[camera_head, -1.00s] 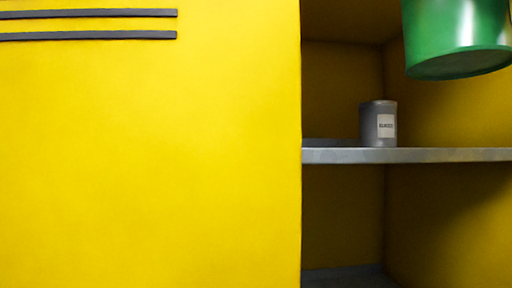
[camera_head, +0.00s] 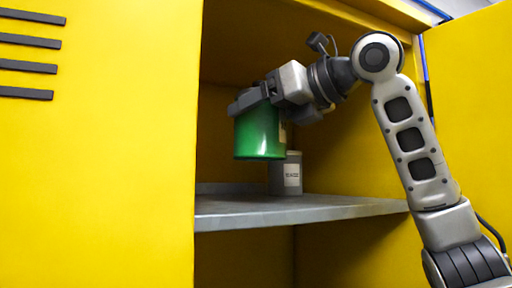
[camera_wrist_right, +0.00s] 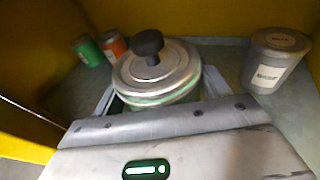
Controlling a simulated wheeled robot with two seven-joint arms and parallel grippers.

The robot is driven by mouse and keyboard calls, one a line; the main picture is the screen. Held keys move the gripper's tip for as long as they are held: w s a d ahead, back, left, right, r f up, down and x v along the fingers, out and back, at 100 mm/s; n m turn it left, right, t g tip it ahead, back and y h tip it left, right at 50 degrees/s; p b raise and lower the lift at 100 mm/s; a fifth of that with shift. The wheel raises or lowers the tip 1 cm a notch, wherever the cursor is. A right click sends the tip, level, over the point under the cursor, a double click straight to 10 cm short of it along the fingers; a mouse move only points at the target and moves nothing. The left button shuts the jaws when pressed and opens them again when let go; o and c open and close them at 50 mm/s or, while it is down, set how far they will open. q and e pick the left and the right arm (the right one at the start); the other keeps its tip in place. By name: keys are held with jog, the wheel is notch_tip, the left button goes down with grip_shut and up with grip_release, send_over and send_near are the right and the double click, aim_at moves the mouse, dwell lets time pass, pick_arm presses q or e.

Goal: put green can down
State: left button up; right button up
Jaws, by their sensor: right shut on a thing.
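The green can (camera_head: 258,134) hangs upright in my right gripper (camera_head: 250,104), inside the yellow cabinet and above its grey shelf. A gap shows between the can's bottom and the shelf in the head view. In the right wrist view the can's metal lid with a black knob (camera_wrist_right: 157,72) sits between the two fingers of my right gripper (camera_wrist_right: 155,92), which is shut on the can. My left gripper is not in view.
The grey shelf (camera_head: 300,210) holds a labelled grey can (camera_head: 290,175), right of and behind the green can. The wrist view also shows a small green can (camera_wrist_right: 88,51) and an orange can (camera_wrist_right: 114,46) at the back left. Cabinet doors stand at both sides.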

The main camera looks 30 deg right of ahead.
aim_at(256, 156)
jog(key=shift+w+r, duration=0.2)
jog(key=shift+w, duration=0.8)
notch_tip(256, 156, down, 3)
jog(key=shift+r, duration=0.2)
notch_tip(256, 156, down, 4)
jog(key=shift+r, duration=0.2)
jog(key=shift+w+d+f, duration=0.1)
jog(key=shift+d+f, duration=0.05)
jog(key=shift+f, duration=0.35)
jog(key=shift+f, duration=0.15)
jog(key=o, duration=1.3)
